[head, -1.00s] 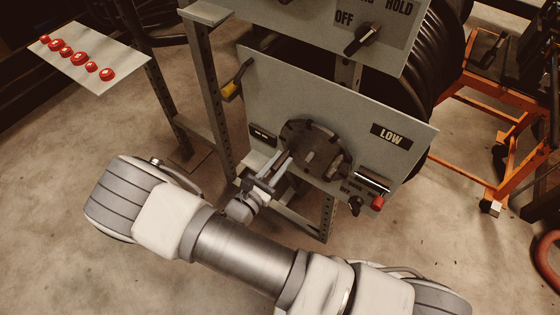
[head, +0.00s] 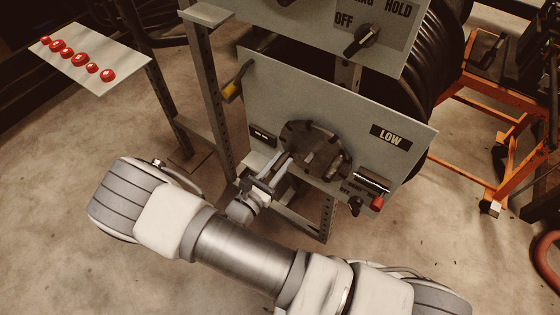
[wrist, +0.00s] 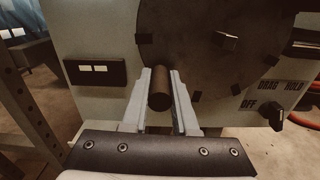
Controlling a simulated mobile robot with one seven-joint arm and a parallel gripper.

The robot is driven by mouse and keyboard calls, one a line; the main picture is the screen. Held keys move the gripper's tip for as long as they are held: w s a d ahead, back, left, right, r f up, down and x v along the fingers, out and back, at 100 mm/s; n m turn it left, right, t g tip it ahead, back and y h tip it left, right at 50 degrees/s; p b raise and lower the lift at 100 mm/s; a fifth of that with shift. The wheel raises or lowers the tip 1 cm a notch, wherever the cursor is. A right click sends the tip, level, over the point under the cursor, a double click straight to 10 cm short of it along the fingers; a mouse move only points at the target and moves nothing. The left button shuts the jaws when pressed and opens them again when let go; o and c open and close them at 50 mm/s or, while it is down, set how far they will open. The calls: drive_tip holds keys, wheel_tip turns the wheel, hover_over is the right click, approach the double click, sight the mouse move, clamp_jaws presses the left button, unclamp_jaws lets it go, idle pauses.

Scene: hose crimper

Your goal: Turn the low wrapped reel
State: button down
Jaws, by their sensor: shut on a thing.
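The low panel (head: 258,95) carries a LOW label (head: 390,136) and a dark round disc (head: 315,143) with several short pegs and blocks on its face. The disc also fills the top of the wrist view (wrist: 195,45). My gripper (head: 285,164) reaches the lower left part of the disc. In the wrist view its two pale fingers (wrist: 160,80) stand either side of a dark round peg (wrist: 159,90), shut on it. The peg points toward the wrist camera. The reel behind the panel is mostly hidden.
Metal frame posts (head: 213,95) stand left. An orange cart (head: 500,150) is right. Floor is open in front.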

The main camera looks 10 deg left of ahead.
sight(296, 161)
drive_tip(key=d+f+n, duration=0.1)
drive_tip(key=s+d+f+n, duration=0.1)
drive_tip(key=shift+d+f+p, duration=0.15)
drive_tip(key=shift+f+p, duration=0.15)
drive_tip(key=shift+p, duration=0.05)
drive_tip(key=shift+r, duration=0.15)
drive_tip(key=c, duration=0.7)
unclamp_jaws()
drive_tip(key=shift+a+r, duration=0.1)
drive_tip(key=shift+a, duration=0.1)
drive_tip(key=p+v, duration=0.3)
drive_tip(key=v, duration=1.4)
drive_tip(key=shift+s+a, duration=0.15)
